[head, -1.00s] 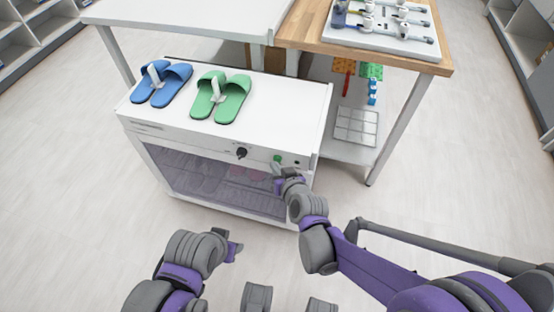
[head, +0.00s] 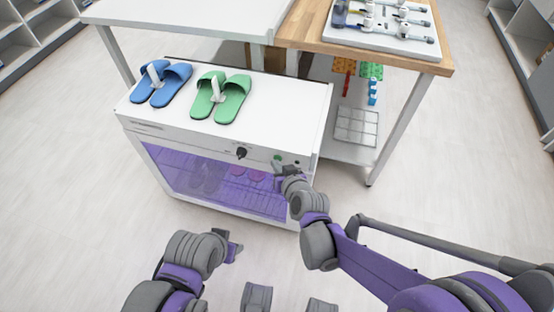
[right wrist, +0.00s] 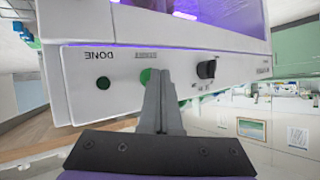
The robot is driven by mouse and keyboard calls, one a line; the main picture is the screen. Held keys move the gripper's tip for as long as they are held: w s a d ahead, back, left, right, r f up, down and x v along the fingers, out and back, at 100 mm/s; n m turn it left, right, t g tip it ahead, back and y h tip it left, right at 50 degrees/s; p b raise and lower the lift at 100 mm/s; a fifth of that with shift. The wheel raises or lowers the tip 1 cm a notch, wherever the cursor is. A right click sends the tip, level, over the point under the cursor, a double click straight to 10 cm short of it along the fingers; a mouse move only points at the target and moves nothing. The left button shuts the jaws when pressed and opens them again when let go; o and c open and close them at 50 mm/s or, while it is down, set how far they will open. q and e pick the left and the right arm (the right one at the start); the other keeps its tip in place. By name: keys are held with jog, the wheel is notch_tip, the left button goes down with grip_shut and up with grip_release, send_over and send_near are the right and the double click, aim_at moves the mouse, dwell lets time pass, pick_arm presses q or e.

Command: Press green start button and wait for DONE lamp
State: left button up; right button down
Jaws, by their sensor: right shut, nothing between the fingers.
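The white cabinet (head: 230,140) has a front panel with a green start button (head: 278,158), a black knob (head: 241,152) and a small DONE lamp (head: 297,163). Its window (head: 215,185) glows purple. My right gripper (head: 277,168) is shut and empty at the panel, by the button. In the right wrist view the panel is upside down. There the shut fingertips (right wrist: 157,75) partly cover the green button (right wrist: 145,76); I cannot tell if they touch it. The DONE lamp (right wrist: 103,83) looks dark green, unlit. My left gripper (head: 235,247) is low in front of the cabinet, its jaws unclear.
Blue slippers (head: 161,83) and green slippers (head: 220,97) lie on the cabinet top. Pink and dark footwear shows inside behind the window. A wooden-topped table (head: 310,38) stands behind right, with a grey-white rack (head: 357,127) on its lower shelf. Floor at left is clear.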

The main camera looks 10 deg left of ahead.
jog(key=shift+s, duration=0.85)
jog(key=s+p, duration=0.2)
jog(key=s, duration=0.3)
jog(key=shift+a, duration=0.15)
dwell(0.7)
